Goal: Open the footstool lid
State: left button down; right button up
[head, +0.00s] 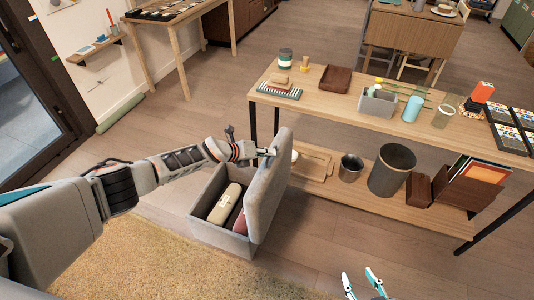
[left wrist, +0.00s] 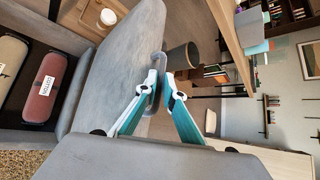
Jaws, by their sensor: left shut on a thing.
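The grey footstool (head: 207,232) stands on the floor left of the long wooden table. Its padded lid (head: 270,185) is swung up, standing steeply at the box's right side. The lid (left wrist: 120,75) fills the middle of the left wrist view. My left gripper (head: 267,152) is at the lid's upper edge. In the left wrist view its fingers (left wrist: 163,75) are shut on a grey pull loop (left wrist: 157,92) at that edge. A beige roll (head: 225,203) and a maroon roll (left wrist: 46,88) lie inside the open box. My right gripper (head: 361,283) is open and empty at the bottom of the head view.
The long wooden table (head: 345,105) stands close behind and right of the lid. Its lower shelf (head: 335,190) holds a tray, a metal pot and a dark bin (head: 391,170). A tan shag rug (head: 170,270) lies in front. Floor is clear left of the footstool.

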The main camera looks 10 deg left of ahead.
pick_arm(q)
jog(key=shift+w+r, duration=0.1)
jog(key=shift+r, duration=0.05)
jog(key=c, duration=2.2)
grip_release()
jog(key=shift+o, duration=0.2)
jog(key=shift+s+a+r, duration=0.35)
jog(key=shift+a+r, duration=0.1)
jog(key=shift+a, duration=0.05)
jog(key=v, duration=1)
jog(key=shift+s, duration=0.4)
jog(key=shift+r, duration=0.1)
